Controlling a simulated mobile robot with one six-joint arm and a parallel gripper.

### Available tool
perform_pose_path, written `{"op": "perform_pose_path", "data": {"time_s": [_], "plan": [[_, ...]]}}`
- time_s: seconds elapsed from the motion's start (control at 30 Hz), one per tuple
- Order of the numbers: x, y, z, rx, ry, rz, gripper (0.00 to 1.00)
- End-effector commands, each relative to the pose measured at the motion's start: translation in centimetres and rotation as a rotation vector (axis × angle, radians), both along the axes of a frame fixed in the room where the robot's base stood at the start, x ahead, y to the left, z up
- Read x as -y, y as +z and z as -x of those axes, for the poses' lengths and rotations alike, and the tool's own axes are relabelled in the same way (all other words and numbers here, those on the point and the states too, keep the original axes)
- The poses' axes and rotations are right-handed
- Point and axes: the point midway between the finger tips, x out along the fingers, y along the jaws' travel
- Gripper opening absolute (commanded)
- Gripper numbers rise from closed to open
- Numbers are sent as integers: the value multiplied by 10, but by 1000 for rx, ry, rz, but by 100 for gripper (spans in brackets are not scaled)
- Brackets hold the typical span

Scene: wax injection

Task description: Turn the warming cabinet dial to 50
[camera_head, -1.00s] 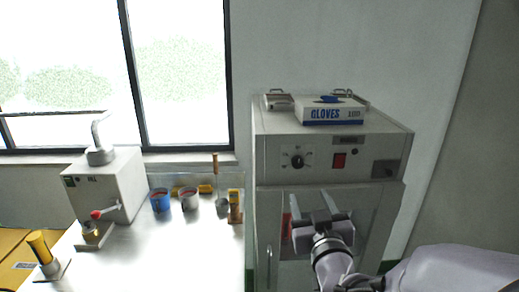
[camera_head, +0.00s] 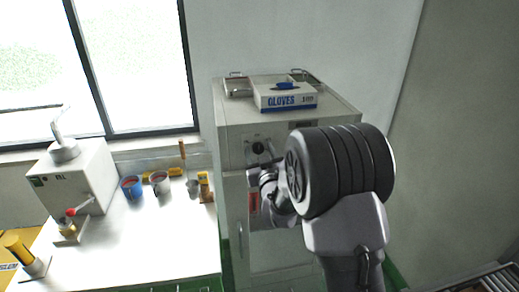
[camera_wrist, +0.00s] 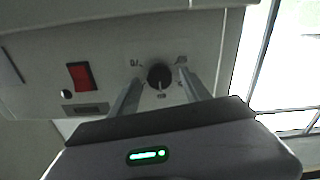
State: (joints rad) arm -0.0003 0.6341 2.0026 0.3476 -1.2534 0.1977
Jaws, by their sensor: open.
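The warming cabinet (camera_head: 232,118) is a pale grey box with a control panel on its upper front. Its dial (camera_head: 258,148) is a black round knob on the left of the panel. The dial also shows in the wrist view (camera_wrist: 159,76), which looks tilted or upside down; its scale marks are too small to read. My gripper (camera_wrist: 155,85) is open, its two fingers on either side of the dial. I cannot tell whether they touch it. In the head view my gripper (camera_head: 260,168) is just below the dial, and my arm hides the panel's right part.
A red switch (camera_wrist: 80,76) is beside the dial on the panel. A glove box (camera_head: 287,98) and metal trays (camera_head: 238,87) lie on the cabinet top. The bench (camera_head: 150,245) at left holds a wax machine (camera_head: 78,175) and several cups.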

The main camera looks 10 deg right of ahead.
Motion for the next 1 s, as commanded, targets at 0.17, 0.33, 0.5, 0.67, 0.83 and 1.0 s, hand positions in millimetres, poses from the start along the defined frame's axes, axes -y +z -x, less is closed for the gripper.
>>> {"op": "perform_pose_path", "data": {"time_s": [0.17,0.33,0.5,0.67,0.83,1.0], "plan": [[0,0,0,0,0,0,36],[0,0,0,0,0,0,2],[0,0,0,0,0,4,0],[0,-1,0,3,0,38,0],[0,-4,0,4,0,131,0],[-1,-6,0,6,0,275,0]]}}
